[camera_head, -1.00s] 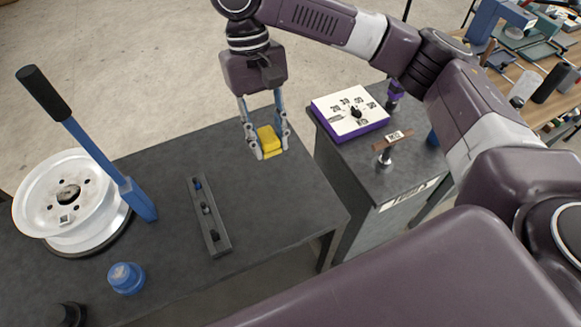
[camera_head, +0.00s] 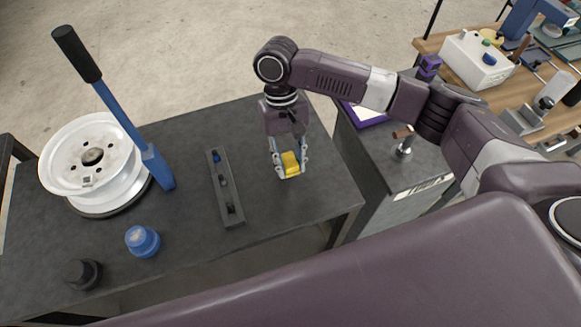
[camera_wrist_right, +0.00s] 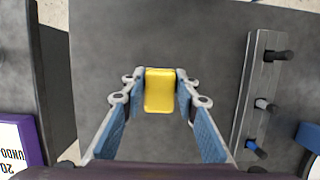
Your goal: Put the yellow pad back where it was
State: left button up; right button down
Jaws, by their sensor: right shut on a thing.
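The yellow pad (camera_head: 290,164) is a small rounded block, held between the fingertips of my right gripper (camera_head: 289,172). In the right wrist view, the yellow pad (camera_wrist_right: 160,90) sits upright between the two fingers of the right gripper (camera_wrist_right: 160,92), which touch its sides. It is over the right part of the dark table (camera_head: 310,215); whether it touches the tabletop I cannot tell. My left gripper is not in view.
A grey rail with several dark and blue pegs (camera_head: 225,187) lies left of the gripper. A white wheel (camera_head: 90,155) with a blue lever (camera_head: 130,125), a blue cup (camera_head: 142,241) and a black knob (camera_head: 82,273) stand further left. A grey cabinet (camera_head: 400,165) stands to the right.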

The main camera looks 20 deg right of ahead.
aim_at(290, 170)
notch_tip(290, 170, down, 3)
jog(key=shift+f, duration=0.1)
dwell(0.3)
jog(key=c, duration=1.5)
grip_release()
jog(key=shift+w+r, duration=0.15)
jog(key=shift+r, duration=0.3)
jog(key=b+v, duration=0.1)
jog(key=v, duration=1)
jog(key=shift+r+b, duration=0.15)
jog(key=shift+b, duration=0.2)
